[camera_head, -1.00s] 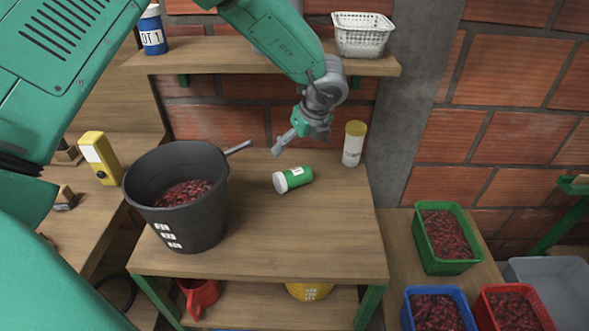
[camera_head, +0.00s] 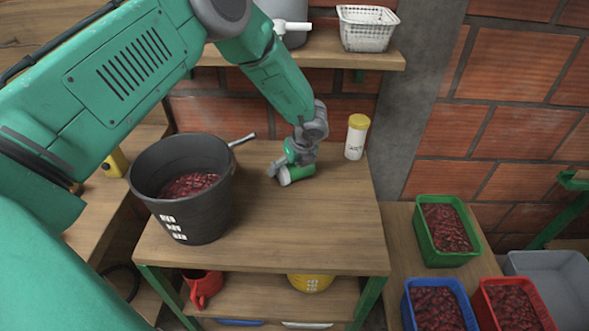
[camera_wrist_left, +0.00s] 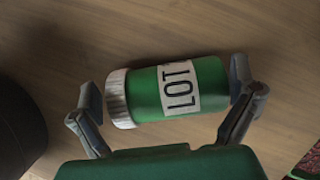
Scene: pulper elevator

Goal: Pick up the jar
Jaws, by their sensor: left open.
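A green jar (camera_head: 299,174) with a white ribbed lid lies on its side on the wooden table. In the left wrist view the jar (camera_wrist_left: 150,92) shows a white label reading "LOT". My left gripper (camera_head: 288,171) is down at the jar and partly covers it in the head view. In the left wrist view my left gripper (camera_wrist_left: 164,87) is open, with one finger beside the lid end and the other beside the base end. The finger at the base looks very close; I cannot tell whether it touches. My right gripper is not in view.
A black bucket (camera_head: 205,220) of red cherries stands left of the jar, its handle sticking out toward my gripper. A white jar with a yellow lid (camera_head: 356,138) stands upright at the back right. A shelf (camera_head: 340,60) hangs above. The table front (camera_head: 290,240) is clear.

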